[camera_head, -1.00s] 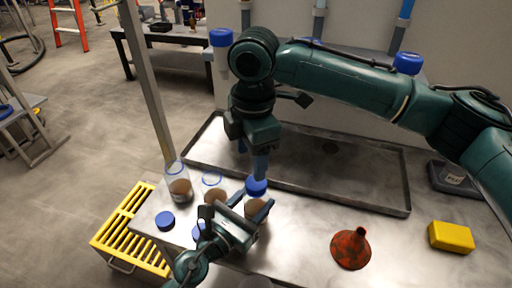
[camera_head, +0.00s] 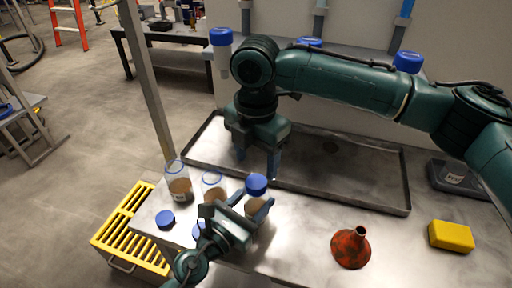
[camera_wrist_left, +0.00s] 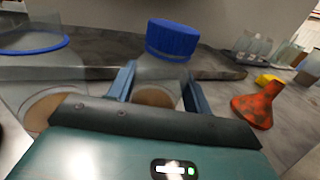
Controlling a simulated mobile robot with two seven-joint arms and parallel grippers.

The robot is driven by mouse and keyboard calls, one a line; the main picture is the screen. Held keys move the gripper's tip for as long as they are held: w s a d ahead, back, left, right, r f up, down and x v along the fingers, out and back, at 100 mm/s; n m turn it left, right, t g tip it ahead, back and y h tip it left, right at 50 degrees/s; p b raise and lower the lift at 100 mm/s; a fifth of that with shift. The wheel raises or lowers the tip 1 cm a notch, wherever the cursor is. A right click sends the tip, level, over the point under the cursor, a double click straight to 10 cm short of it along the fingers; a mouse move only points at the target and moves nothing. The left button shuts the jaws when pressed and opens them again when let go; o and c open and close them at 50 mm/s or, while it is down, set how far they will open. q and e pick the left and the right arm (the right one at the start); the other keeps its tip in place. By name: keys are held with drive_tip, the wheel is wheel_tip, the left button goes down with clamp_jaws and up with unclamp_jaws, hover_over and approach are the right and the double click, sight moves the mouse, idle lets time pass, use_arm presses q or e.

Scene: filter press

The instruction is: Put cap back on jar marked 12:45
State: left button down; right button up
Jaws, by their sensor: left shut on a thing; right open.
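My left gripper (camera_head: 254,204) is shut on a clear jar (camera_head: 256,203) with brown contents, standing at the table's front left. A blue cap (camera_head: 256,183) sits on top of this jar; in the left wrist view the cap (camera_wrist_left: 172,38) looks about level, but I cannot tell if it is screwed down. My right gripper (camera_head: 257,163) is open and empty, just behind and above the cap, apart from it. Two uncapped jars with brown contents, one (camera_head: 179,187) at the left and one (camera_head: 212,191) nearer, stand left of the held jar. No time marking is readable.
One loose blue cap (camera_head: 165,218) lies at the table's left edge; another (camera_head: 199,231) is partly hidden by my left gripper. A metal tray (camera_head: 350,193) lies behind. A red funnel (camera_head: 350,248) and yellow sponge-like block (camera_head: 451,236) are on the right.

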sight(256, 181)
wheel_tip(256, 181, down, 6)
drive_tip(key=shift+r, duration=0.15)
idle(0.3)
drive_tip(key=c, duration=1)
drive_tip(key=m, duration=0.4)
drive_tip(key=shift+m, duration=0.4)
drive_tip(key=m, duration=0.6)
drive_tip(key=shift+m, duration=0.3)
drive_tip(key=o, duration=1.1)
drive_tip(key=shift+r, duration=0.1)
drive_tip(key=shift+r, duration=2.15)
